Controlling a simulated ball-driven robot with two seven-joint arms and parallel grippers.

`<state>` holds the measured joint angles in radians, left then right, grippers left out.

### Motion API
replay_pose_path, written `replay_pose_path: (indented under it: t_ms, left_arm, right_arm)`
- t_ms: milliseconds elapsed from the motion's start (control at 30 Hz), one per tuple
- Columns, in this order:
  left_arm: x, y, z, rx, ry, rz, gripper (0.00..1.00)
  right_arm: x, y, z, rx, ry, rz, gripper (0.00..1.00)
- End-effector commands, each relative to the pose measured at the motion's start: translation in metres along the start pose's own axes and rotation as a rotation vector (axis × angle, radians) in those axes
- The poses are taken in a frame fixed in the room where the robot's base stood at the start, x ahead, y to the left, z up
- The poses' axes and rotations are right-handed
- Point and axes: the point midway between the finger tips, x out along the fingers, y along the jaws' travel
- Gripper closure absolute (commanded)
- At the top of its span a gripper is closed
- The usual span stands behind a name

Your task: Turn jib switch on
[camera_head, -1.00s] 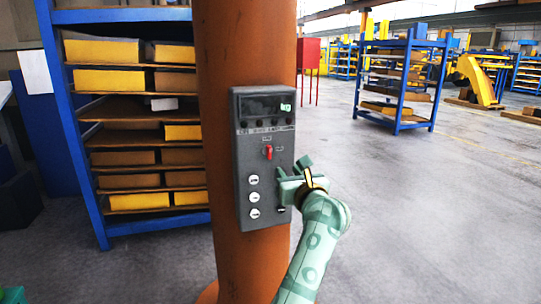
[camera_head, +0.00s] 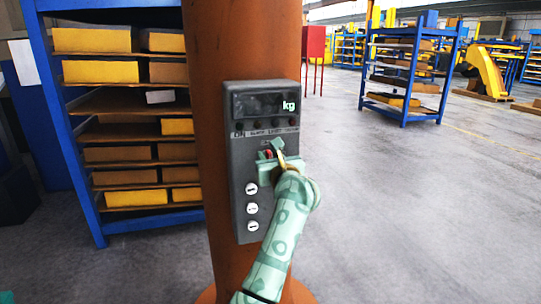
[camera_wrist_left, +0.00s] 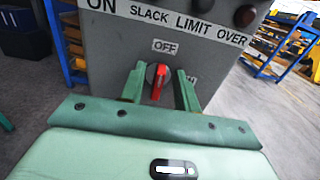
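The jib switch is a red rotary knob (camera_wrist_left: 158,80) on a grey control box (camera_head: 237,165) fixed to an orange column. In the left wrist view its red handle stands nearly upright below the OFF label (camera_wrist_left: 165,46). A second label to its right is mostly hidden by a finger. My green left gripper (camera_head: 273,154) is at the knob, and in the left wrist view its fingers (camera_wrist_left: 160,88) stand apart on either side of it. Gaps seem to show beside the knob; contact is not clear.
The box carries a display (camera_head: 265,104) reading "kg", a row of dark lamps and several white buttons (camera_head: 252,208) below the knob. A blue shelf (camera_head: 87,190) with yellow boxes stands left of the column. Open floor (camera_head: 420,220) lies to the right.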

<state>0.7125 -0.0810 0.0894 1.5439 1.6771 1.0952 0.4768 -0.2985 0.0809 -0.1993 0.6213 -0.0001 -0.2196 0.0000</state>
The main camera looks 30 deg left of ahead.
Motion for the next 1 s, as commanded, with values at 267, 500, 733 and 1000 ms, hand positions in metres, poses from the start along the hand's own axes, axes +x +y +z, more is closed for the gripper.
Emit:
replay_pose_path:
  t_ms: [267, 500, 733, 1000]
  left_arm:
    - [0.0, 0.0, 0.0, 0.001, 0.0, 0.0, 0.93]
    - [0.0, 0.0, 0.0, 0.003, 0.0, 0.0, 1.0]
    - [0.0, 0.0, 0.003, 0.051, -0.001, 0.0, 1.0]
    - [-0.001, -0.002, 0.006, 0.227, 0.0, -0.001, 1.0]
  right_arm:
    - [0.0, -0.001, 0.006, 0.0, -0.01, -0.002, 0.64]
    - [-0.001, -0.001, 0.005, -0.001, -0.008, -0.001, 0.64]
    - [-0.009, 0.0, 0.0, -0.001, 0.0, 0.001, 0.64]
    - [-0.036, 0.003, -0.007, -0.001, 0.014, 0.005, 0.64]
